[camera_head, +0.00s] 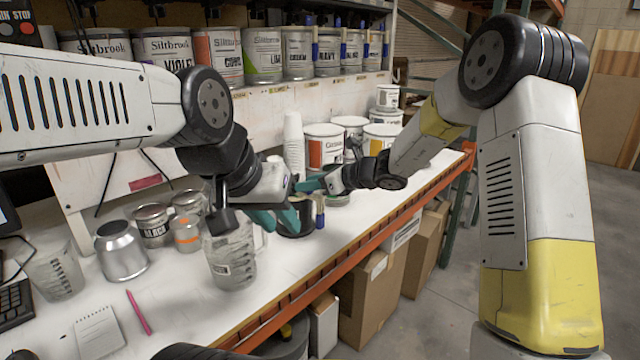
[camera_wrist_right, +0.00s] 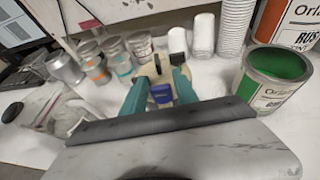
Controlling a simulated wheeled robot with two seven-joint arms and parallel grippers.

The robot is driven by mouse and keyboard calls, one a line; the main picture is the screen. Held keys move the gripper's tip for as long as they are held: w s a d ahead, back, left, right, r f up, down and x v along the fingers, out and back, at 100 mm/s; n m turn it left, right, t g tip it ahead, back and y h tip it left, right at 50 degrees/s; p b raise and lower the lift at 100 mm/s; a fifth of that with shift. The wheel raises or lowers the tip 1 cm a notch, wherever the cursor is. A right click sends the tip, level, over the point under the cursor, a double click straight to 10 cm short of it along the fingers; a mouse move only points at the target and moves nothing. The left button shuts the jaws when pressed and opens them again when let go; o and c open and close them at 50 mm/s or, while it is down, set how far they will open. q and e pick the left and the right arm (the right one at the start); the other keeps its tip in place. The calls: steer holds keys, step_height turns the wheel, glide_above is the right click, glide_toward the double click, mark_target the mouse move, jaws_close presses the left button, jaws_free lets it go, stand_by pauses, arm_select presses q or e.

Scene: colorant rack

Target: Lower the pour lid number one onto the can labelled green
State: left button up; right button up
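The pour lid shows in the head view as a dark round piece (camera_head: 295,224) with a blue part. It is just below the tip of my right gripper (camera_head: 311,184). In the right wrist view a pale piece with a blue patch (camera_wrist_right: 161,93) sits between my teal fingers (camera_wrist_right: 160,78), which appear shut on it. The can labelled green (camera_wrist_right: 275,80) stands open at the right of the wrist view, green inside. In the head view it is mostly hidden behind the grippers. My left gripper (camera_head: 276,218) is beside the lid, its fingers spread. The lid's number is not readable.
A clear jug (camera_head: 231,258) stands below my left gripper. A metal can (camera_head: 121,251) and small cans (camera_head: 152,226) stand to the left. A cup stack (camera_head: 293,140) and paint cans (camera_head: 324,148) stand behind. The table's orange front edge (camera_head: 345,258) is near.

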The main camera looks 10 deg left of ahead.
jaws_close()
steer(key=shift+c, duration=1.8)
jaws_free()
jaws_close()
steer(key=shift+r, duration=0.2)
steer(key=shift+r, duration=0.3)
step_height(320, 180, up, 12)
steer(key=shift+f, duration=0.25)
